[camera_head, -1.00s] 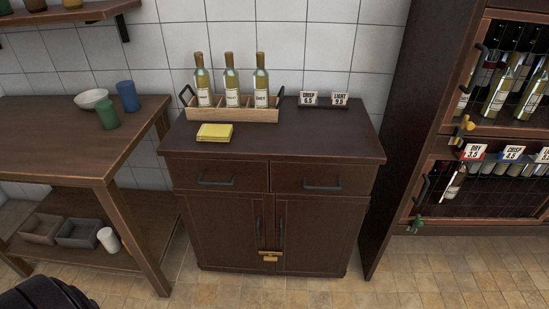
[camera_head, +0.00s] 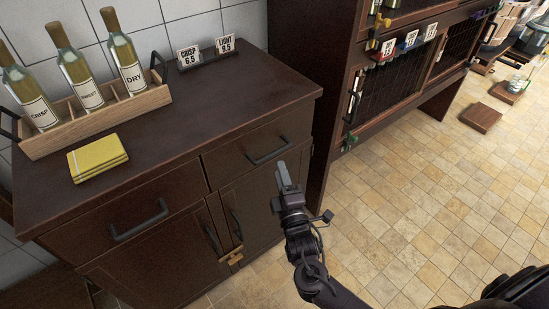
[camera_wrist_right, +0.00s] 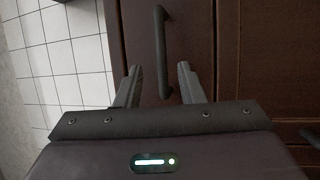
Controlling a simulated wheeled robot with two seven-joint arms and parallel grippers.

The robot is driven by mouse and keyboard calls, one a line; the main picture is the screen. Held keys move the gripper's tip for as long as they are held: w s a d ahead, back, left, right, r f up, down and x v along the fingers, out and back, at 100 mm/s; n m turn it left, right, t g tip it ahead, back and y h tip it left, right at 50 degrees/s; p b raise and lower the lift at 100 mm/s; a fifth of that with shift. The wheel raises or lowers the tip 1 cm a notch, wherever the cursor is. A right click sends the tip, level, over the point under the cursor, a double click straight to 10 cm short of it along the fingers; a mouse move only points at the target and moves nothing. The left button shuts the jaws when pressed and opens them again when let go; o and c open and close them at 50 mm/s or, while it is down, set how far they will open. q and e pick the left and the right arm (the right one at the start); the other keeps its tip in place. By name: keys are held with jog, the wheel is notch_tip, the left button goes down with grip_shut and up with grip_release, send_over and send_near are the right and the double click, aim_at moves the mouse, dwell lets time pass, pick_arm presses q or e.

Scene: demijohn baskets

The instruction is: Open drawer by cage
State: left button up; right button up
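A dark wooden cabinet (camera_head: 190,125) has two shut drawers side by side at its top. The right drawer (camera_head: 232,155), the one toward the caged rack, has a black bar handle (camera_head: 270,152). The left drawer has a similar handle (camera_head: 138,222). My right gripper (camera_head: 283,172) is just below and in front of the right drawer's handle in the head view. In the right wrist view a handle (camera_wrist_right: 161,45) lies ahead, its near end lined up between the spread, empty fingers (camera_wrist_right: 160,85). Contact is not visible. My left gripper is out of view.
A wooden carrier (camera_head: 100,120) with three bottles, yellow cloths (camera_head: 97,158) and price signs (camera_head: 207,53) stand on the cabinet top. The caged wine rack (camera_head: 390,85) stands right. The tiled floor (camera_head: 420,190) is mostly open.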

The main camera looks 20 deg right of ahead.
aim_at(274, 152)
jog(key=w, duration=0.4)
jog(key=w+r, duration=0.1)
jog(key=w, duration=0.2)
jog(key=shift+r, duration=0.1)
grip_shut()
